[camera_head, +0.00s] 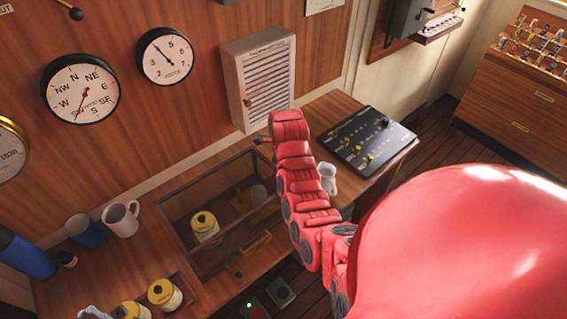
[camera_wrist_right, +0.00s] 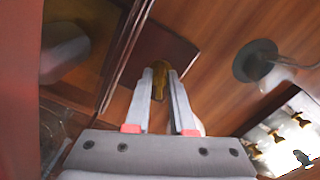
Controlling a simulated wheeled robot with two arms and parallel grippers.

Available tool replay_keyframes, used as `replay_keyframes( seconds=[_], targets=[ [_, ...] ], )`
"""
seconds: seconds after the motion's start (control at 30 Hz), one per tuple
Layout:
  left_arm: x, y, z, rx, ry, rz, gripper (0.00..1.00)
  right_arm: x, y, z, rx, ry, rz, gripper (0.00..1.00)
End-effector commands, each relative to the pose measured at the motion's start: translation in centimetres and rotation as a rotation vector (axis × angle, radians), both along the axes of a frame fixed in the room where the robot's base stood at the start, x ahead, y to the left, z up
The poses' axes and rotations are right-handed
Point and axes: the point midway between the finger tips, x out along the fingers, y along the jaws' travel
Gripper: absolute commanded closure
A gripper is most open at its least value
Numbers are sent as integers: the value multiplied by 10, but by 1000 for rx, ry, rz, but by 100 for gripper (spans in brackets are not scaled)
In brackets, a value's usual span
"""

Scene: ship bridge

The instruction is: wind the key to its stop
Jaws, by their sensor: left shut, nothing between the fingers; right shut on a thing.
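The key (camera_wrist_right: 160,78) is a small brass piece in the right wrist view, with a dark brown panel behind it. My right gripper (camera_wrist_right: 160,92) is shut on it, one pale finger on each side. In the head view my red right arm hides the key and that gripper. How far the key is turned cannot be told.
A glass-sided case (camera_head: 180,207) with a spool inside is set in the desk, left of my right arm. A white mug (camera_head: 121,219) and a blue mug (camera_head: 86,231) stand at left. A black panel with brass knobs (camera_head: 367,140) lies on the right.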

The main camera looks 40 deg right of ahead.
Motion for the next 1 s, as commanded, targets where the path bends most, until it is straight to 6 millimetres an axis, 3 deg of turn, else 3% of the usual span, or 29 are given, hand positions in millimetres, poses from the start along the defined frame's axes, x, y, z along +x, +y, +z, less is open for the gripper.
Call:
replay_keyframes(
  seconds=[0.6,1.0],
  targets=[
    [0,0,-3,0,0,0,100,0,0,0,1,0,-563,100],
    [0,0,-4,0,0,0,100,0,0,0,0,0,-780,100]
  ],
)
